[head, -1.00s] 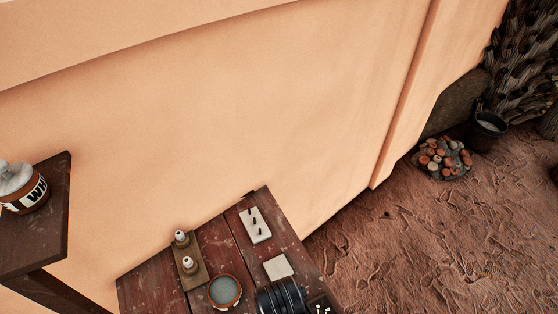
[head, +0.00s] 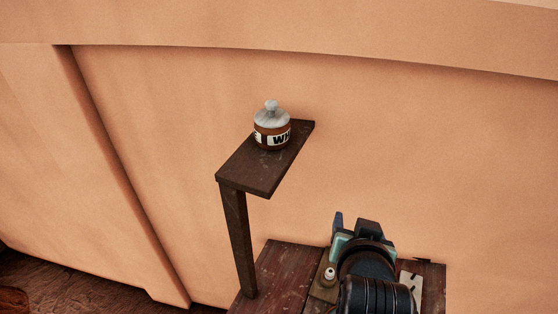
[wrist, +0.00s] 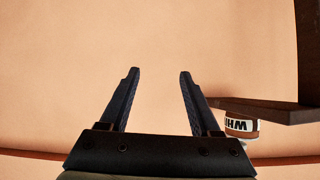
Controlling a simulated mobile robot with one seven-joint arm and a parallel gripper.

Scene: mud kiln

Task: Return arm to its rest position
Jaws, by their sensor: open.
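My gripper (head: 353,224) is above the dark wooden table (head: 283,272), in front of the orange mud wall. In the wrist view my gripper (wrist: 158,74) has its two dark fingers apart, with only bare wall between them. Nothing is held. My arm and gripper hide much of the table in the head view.
A raised wooden shelf (head: 240,180) stands left of my gripper, holding a brown jar (head: 272,130) with a grey lid and a lettered label. The shelf (wrist: 265,112) and jar (wrist: 242,127) show at the right of the wrist view. A white-topped peg (head: 329,274) stands beside my arm.

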